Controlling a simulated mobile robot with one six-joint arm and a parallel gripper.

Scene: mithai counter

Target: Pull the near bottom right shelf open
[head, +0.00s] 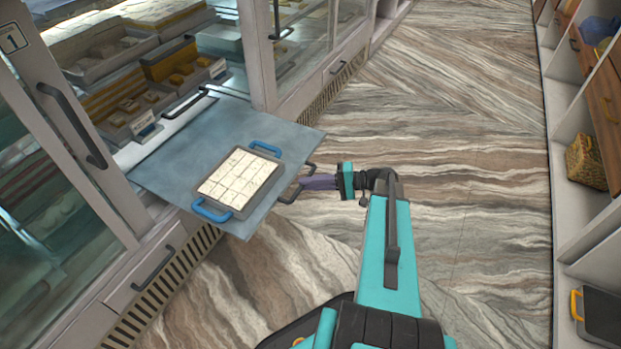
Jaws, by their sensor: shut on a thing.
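The shelf (175,175) is a flat grey-blue panel. It sticks out of the glass-fronted counter over the floor. A dark handle (291,194) is on its outer edge. My gripper (308,183) is at this handle and shut on it, coming from the right. A grey tray (268,181) with blue handles lies on the shelf and holds pale square sweets (236,178). The fingertips are small and partly hidden where they meet the handle.
Glass doors with dark handles (75,128) flank the shelf. More trays of sweets (128,95) sit inside the counter behind it. The marbled floor (470,150) is clear to the right. Open shelving with a woven basket (587,162) lines the right edge.

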